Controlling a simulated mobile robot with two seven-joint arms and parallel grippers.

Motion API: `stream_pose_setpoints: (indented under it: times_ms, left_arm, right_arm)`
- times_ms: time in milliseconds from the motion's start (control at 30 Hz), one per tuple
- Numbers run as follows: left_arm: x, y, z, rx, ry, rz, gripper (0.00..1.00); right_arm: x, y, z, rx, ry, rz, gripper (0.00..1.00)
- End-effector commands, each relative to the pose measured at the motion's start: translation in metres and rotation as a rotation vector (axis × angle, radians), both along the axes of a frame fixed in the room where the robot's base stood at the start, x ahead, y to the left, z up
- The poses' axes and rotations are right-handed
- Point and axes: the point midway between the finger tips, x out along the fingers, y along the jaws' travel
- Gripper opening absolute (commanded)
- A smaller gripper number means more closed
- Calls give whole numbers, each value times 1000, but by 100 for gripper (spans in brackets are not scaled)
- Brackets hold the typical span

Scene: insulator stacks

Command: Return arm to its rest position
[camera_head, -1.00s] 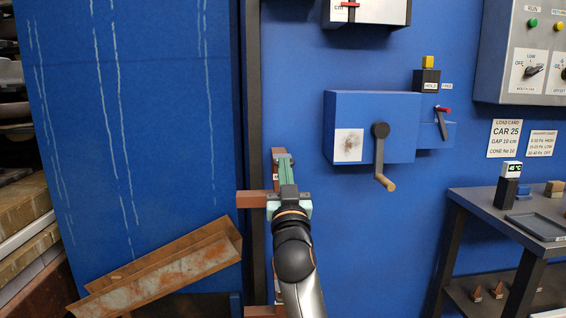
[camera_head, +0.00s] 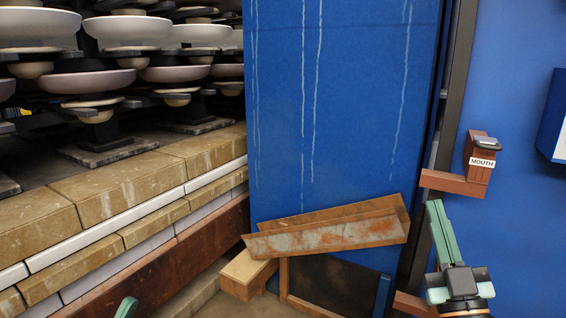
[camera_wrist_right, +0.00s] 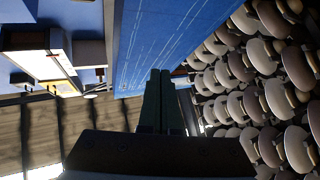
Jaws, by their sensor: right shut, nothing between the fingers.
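My right gripper (camera_head: 434,208) is at the lower right of the head view, with its green fingers together, pointing up and empty. It is below and left of the brown bracket labelled MOUTH (camera_head: 478,172), apart from it in the picture. In the right wrist view the dark fingers (camera_wrist_right: 160,75) lie side by side with nothing between them. Only a green tip of my left gripper (camera_head: 127,307) shows at the bottom edge of the head view; its opening is hidden.
A blue door (camera_head: 345,100) with white streaks stands in the middle. Rusty metal channels (camera_head: 330,236) lean at its foot, beside a wooden block (camera_head: 247,271). On the left, insulator stacks (camera_head: 130,70) stand above a brick ledge (camera_head: 120,190). The blue wall (camera_head: 525,230) is at right.

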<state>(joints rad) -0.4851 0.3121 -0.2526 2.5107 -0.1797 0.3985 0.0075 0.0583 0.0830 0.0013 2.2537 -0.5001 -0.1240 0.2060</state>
Motion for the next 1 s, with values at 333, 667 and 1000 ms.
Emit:
stream_pose_setpoints:
  times_ms: [333, 667, 1000]
  left_arm:
    - [0, 0, 0, 0, 1, 1, 99]
    - [34, 5, 4, 16, 206, 51, 99]
    - [70, 21, -29, 49, 645, 147, 99]
  right_arm:
    - [-132, 114, -39, -74, -93, 474, 0]
    - [-138, 122, -32, 18, 71, 529, 0]
    - [-100, 106, -65, 104, 507, 419, 0]
